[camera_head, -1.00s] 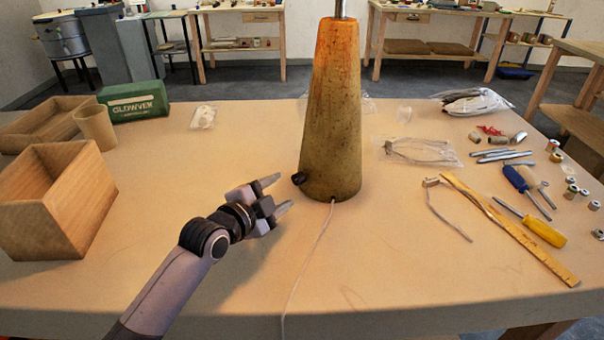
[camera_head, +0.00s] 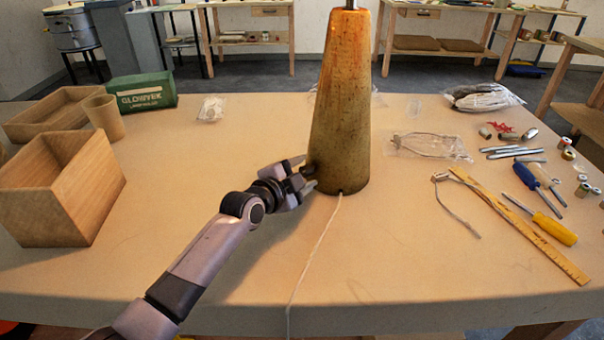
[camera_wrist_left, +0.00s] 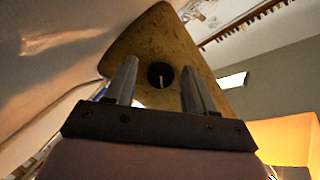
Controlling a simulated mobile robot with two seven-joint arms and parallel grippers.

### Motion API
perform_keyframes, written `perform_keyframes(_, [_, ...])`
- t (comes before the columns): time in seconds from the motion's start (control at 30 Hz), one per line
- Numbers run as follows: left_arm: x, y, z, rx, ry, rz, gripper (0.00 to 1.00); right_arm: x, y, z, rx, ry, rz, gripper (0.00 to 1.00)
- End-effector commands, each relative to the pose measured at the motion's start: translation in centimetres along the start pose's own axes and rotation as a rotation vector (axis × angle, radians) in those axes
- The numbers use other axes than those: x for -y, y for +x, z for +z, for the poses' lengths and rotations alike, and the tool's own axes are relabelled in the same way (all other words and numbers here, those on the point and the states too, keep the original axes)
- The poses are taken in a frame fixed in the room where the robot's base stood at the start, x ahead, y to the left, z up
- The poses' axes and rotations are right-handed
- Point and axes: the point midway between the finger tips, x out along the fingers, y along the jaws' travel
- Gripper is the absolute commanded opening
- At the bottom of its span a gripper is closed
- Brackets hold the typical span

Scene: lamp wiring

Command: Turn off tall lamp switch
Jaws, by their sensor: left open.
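The tall lamp's tapered, weathered wooden base (camera_head: 341,110) stands upright on the table, with its white cord (camera_head: 318,250) running from its foot toward the front edge. Its dark round switch knob with a light line across it (camera_wrist_left: 160,75) shows in the left wrist view, between and beyond my fingers. My left gripper (camera_head: 306,174) is at the left side of the base, open, with its fingers on either side of the knob. In the left wrist view my left gripper (camera_wrist_left: 158,85) points at the base. I cannot tell whether a finger touches the knob. My right gripper is not in view.
Wooden boxes (camera_head: 62,190), a cup (camera_head: 104,117) and a green box (camera_head: 140,93) stand at the left. Screwdrivers (camera_head: 540,218), a ruler (camera_head: 520,225) and small metal parts lie at the right. The table is clear in front of the lamp.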

Motion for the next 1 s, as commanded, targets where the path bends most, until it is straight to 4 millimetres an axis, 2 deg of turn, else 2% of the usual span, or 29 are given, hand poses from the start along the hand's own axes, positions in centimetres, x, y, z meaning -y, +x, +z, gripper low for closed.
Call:
perform_keyframes(0.23, [0.02,0.03,-0.05,-0.001,0.000,0.000,0.54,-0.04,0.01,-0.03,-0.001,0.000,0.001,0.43])
perform_keyframes(0.4, [0.02,0.02,-0.04,0.000,0.000,0.000,0.00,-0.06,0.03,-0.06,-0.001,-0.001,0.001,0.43])
perform_keyframes(0.77, [0.04,0.03,0.05,0.001,-0.034,0.015,0.00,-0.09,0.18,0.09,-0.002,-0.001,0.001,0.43])
perform_keyframes(1.0, [0.07,0.06,0.11,0.000,-0.161,0.068,0.00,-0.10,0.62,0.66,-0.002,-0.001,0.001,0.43])
